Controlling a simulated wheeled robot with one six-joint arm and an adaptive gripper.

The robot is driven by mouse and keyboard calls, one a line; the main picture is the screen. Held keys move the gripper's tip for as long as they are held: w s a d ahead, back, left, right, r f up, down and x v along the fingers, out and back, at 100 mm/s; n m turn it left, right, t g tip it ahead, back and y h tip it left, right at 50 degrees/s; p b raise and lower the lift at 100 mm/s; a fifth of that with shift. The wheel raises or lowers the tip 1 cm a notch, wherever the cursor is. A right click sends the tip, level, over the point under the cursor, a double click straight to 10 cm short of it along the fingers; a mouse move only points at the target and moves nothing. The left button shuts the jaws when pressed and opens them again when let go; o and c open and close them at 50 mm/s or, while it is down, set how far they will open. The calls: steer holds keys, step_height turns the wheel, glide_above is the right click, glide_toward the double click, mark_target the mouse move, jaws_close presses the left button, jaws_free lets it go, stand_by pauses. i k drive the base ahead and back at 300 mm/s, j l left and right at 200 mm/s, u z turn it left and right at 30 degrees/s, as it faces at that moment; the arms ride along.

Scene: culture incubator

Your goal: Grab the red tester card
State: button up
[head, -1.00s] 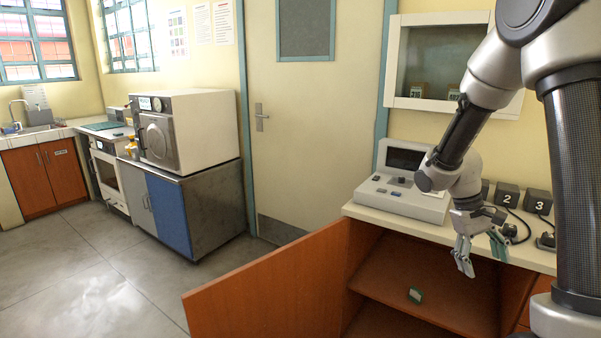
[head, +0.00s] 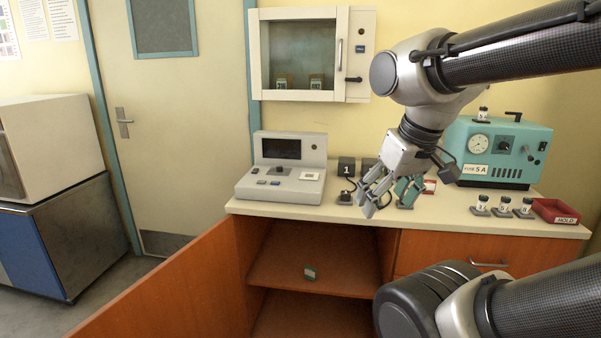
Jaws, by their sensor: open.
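A small red and white item (head: 430,186), which may be the red tester card, lies on the counter just right of my gripper, partly hidden by it. My gripper (head: 388,202) is open and points down over the counter, with its fingers apart and nothing seen between them. The grey tester console (head: 284,185) with a dark screen stands to the left of my gripper.
Numbered dark blocks (head: 346,168) stand behind my gripper. A teal machine (head: 497,152), several small vials (head: 503,206) and a red HOLD tray (head: 556,211) are to the right. Below, the orange cabinet door (head: 170,285) stands open; a small green item (head: 310,272) sits on its shelf.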

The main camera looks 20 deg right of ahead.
mark_target(431, 184)
steer(key=z, duration=1.35)
steer(key=i+j+u, duration=0.15)
steer(key=i, duration=0.2)
steer(key=i+j+u, duration=0.15)
steer(key=i+j, duration=0.2)
steer(key=i, duration=0.15)
steer(key=i+j, duration=0.25)
steer(key=i+u, duration=0.05)
steer(key=i, duration=0.05)
